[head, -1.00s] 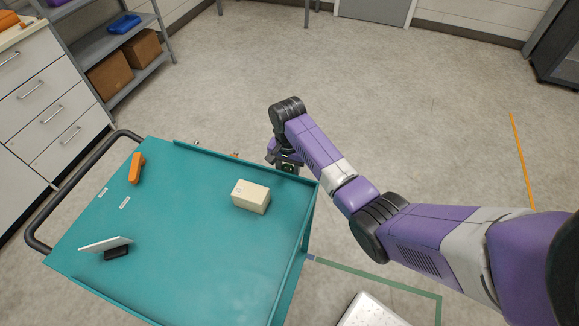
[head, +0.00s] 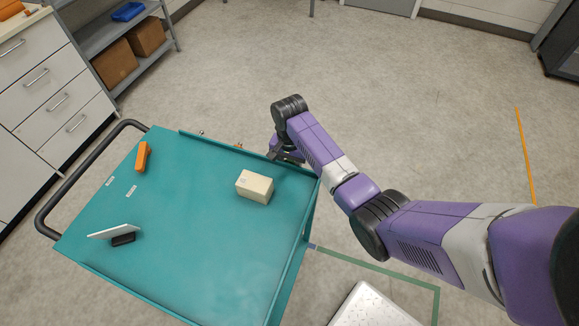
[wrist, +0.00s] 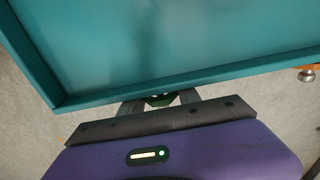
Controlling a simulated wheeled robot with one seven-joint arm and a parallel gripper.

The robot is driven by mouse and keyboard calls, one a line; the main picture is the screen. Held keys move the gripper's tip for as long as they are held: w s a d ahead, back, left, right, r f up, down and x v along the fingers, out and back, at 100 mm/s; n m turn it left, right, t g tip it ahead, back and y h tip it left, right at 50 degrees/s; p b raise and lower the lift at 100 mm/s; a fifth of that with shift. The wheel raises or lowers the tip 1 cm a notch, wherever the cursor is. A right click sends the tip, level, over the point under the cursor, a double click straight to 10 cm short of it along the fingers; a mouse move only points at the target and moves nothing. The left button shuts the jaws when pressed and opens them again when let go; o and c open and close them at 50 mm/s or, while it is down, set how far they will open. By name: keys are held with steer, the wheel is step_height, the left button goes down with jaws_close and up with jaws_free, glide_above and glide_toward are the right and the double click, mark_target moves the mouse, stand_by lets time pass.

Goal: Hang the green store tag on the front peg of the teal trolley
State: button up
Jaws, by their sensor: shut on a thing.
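The teal trolley (head: 200,255) fills the lower left of the head view. In the wrist view its raised rim (wrist: 200,77) runs just beyond my fingers. My gripper (head: 287,157) is at the trolley's far edge near its right corner, partly hidden by that edge. In the wrist view, my gripper (wrist: 160,103) is shut on a small dark green piece, the green store tag (wrist: 159,101), mostly hidden by the rim and my wrist. A brass-coloured peg knob (wrist: 306,75) sticks out from the trolley side, right of my gripper. Small knobs (head: 201,132) also show along the far edge in the head view.
A cream box (head: 254,187), an orange object (head: 142,156) and a white panel on a dark stand (head: 113,231) are on the trolley top. Drawers (head: 45,85) and a shelf rack (head: 120,50) stand at left. The floor beyond the trolley is clear.

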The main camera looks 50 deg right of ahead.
steer(key=o, duration=1.4)
steer(key=shift+r, duration=3.9)
